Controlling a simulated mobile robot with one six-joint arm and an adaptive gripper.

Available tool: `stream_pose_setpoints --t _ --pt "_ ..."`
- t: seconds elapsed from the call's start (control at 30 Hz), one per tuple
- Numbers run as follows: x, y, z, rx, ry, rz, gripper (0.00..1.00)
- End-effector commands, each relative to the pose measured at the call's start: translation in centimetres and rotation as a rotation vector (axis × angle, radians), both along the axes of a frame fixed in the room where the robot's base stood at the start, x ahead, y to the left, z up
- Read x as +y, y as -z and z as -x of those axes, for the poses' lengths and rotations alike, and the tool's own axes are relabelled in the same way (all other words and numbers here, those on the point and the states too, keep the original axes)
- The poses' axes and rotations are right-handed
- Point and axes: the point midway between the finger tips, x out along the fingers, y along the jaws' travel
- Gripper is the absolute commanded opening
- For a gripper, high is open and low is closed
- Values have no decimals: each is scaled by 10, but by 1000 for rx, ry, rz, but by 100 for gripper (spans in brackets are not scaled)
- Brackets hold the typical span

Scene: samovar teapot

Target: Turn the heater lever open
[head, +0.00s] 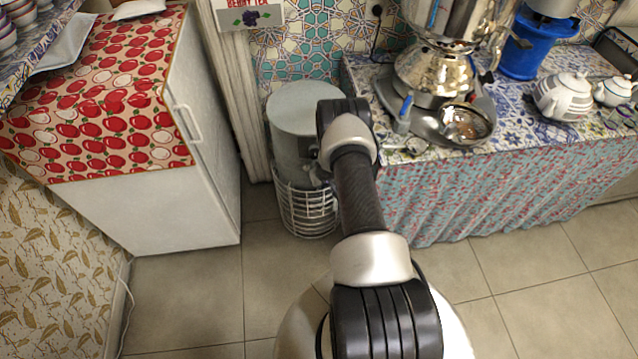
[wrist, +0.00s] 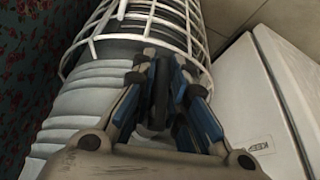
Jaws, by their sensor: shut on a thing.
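The heater is a grey cylinder (head: 300,112) with a white wire cage around its lower part, standing on the floor left of the cloth-covered table. In the wrist view the heater (wrist: 78,108) lies across the picture, with ribbed grey rings and the cage at the top. My gripper (wrist: 165,64) is against the heater beside the cage. Its blue-and-grey fingers are closed around a dark bar, the heater lever (wrist: 159,92). The lever's far end is hidden by the fingers. In the head view my arm covers the gripper and lever.
A white fridge (head: 205,115) with an apple-patterned top stands left of the heater. The table (head: 470,190) on the right holds a samovar (head: 440,68), a metal bowl (head: 466,125), a blue container (head: 532,45) and teapots (head: 563,97). The tiled floor in front is clear.

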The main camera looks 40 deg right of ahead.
Motion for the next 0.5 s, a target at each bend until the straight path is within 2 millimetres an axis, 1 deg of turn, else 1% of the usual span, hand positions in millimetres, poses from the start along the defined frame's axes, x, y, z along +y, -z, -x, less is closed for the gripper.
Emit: stream_pose_setpoints --t 0.23,0.5 --pt "0 -2 -2 2 -3 9 0" --pt "-7 -7 -6 19 0 54 0"
